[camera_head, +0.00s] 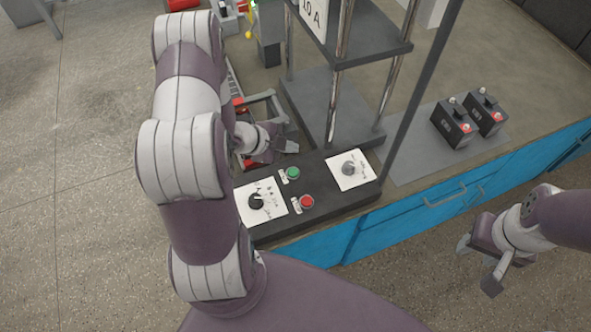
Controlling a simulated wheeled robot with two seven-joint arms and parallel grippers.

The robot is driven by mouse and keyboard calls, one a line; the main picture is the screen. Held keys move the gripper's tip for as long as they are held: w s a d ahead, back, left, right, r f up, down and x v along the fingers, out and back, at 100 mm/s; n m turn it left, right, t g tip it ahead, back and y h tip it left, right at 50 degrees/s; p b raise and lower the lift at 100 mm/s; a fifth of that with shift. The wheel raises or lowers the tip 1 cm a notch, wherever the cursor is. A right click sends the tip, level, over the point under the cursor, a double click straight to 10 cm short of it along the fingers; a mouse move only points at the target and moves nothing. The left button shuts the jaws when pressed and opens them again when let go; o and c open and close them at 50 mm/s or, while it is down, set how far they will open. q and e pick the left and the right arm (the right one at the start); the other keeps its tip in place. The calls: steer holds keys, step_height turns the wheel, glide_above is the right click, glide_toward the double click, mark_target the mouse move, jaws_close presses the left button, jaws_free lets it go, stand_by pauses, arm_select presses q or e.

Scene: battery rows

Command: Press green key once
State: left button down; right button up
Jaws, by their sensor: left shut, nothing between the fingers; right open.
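The green key (293,173) is a round button on the dark control panel (328,203). A red button (306,202) sits below it, nearer to me. My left gripper (291,146) is shut and empty just behind the green key in the picture, apart from it as far as I can see. My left arm hides part of the panel's left end. My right gripper (478,268) is open and empty, off to the right in front of the blue bench front.
A dark shelf rack (341,100) with metal posts rises behind the panel. Two black batteries (453,124) (486,112) stand on a grey mat (415,145) at right.

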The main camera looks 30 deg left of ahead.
arm_select(q)
steer(key=b, duration=0.8)
glide_above(290, 174)
step_height(290, 174, down, 8)
steer(key=shift+f, duration=0.45)
stand_by(1.3)
steer(key=shift+f, duration=0.4)
steer(key=shift+f+b, duration=0.4)
steer(key=shift+b, duration=0.15)
stand_by(0.3)
steer(key=shift+r, duration=0.1)
steer(key=shift+r+p, duration=0.75)
steer(key=shift+p, duration=0.1)
